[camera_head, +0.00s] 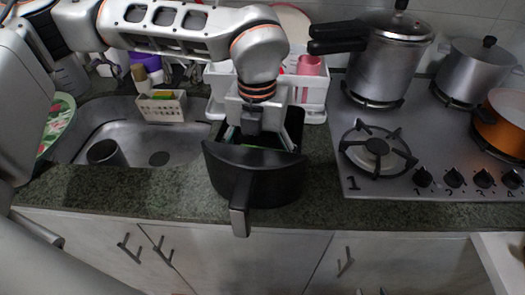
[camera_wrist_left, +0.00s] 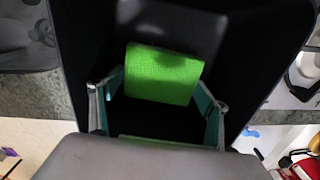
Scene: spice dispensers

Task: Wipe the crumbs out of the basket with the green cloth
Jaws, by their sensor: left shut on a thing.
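The black basket (camera_head: 255,180) stands on the counter, its handle pointing toward the front edge. My left gripper (camera_head: 254,138) reaches down into it from above; its fingertips are mostly hidden behind the front wall. In the left wrist view, the gripper (camera_wrist_left: 160,88) has its teal-lined fingers on both sides of the bright green cloth (camera_wrist_left: 163,75) and is shut on it. The cloth is inside the dark basket (camera_wrist_left: 78,45). Only a sliver of green shows in the head view. I cannot make out crumbs. My right gripper is not seen.
A sink (camera_head: 120,140) is at left with a beige caddy (camera_head: 162,106). A white rack (camera_head: 310,90) stands close behind the basket. The stove (camera_head: 355,185) at right holds a pressure cooker (camera_head: 383,65), a steel pot (camera_head: 472,72) and an orange pan (camera_head: 503,125).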

